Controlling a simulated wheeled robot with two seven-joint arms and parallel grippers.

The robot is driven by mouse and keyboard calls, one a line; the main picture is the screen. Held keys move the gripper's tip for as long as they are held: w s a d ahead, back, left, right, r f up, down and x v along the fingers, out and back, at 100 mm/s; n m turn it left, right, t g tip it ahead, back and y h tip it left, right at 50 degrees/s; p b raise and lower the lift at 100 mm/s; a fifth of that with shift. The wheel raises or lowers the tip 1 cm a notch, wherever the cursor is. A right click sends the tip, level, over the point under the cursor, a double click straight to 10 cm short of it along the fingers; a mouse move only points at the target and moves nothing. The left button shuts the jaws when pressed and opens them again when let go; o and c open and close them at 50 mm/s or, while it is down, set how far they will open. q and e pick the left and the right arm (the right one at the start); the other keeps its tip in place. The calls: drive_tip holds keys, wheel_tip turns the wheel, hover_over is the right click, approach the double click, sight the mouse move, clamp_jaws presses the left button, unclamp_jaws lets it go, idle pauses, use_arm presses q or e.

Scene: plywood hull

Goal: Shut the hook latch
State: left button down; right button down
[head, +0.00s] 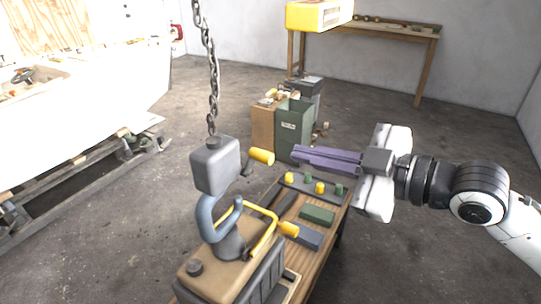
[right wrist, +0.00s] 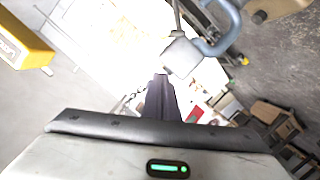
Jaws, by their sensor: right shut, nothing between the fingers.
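A grey hook block (head: 214,166) hangs on a chain (head: 211,80), with a blue-grey hook (head: 206,218) below it. A dark lever with a yellow knob (head: 262,157) sticks out from the block's right side; it looks like the hook latch, standing away from the hook's mouth. The hook is at a yellow bail (head: 262,238) on a tan and grey unit (head: 205,283); whether it bears on the bail is unclear. My right gripper (head: 295,154) is shut and empty, right of the knob, apart from it. In the right wrist view its purple fingers (right wrist: 160,90) point toward the block (right wrist: 181,57).
A wooden bench (head: 322,262) under the unit carries green and blue blocks and a rack of yellow and green pegs (head: 319,188). Bins (head: 293,128) stand behind. A yellow box (head: 318,14) hangs above. A white hull (head: 75,90) fills the left.

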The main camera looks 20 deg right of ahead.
drive_tip(key=shift+w, duration=0.1)
drive_tip(key=w+a+f+p, duration=0.1)
drive_tip(key=w+a+f, duration=0.3)
drive_tip(key=w, duration=0.5)
drive_tip(key=shift+w+f, duration=0.15)
drive_tip(key=shift+f, duration=0.6)
drive_tip(key=shift+a, duration=0.1)
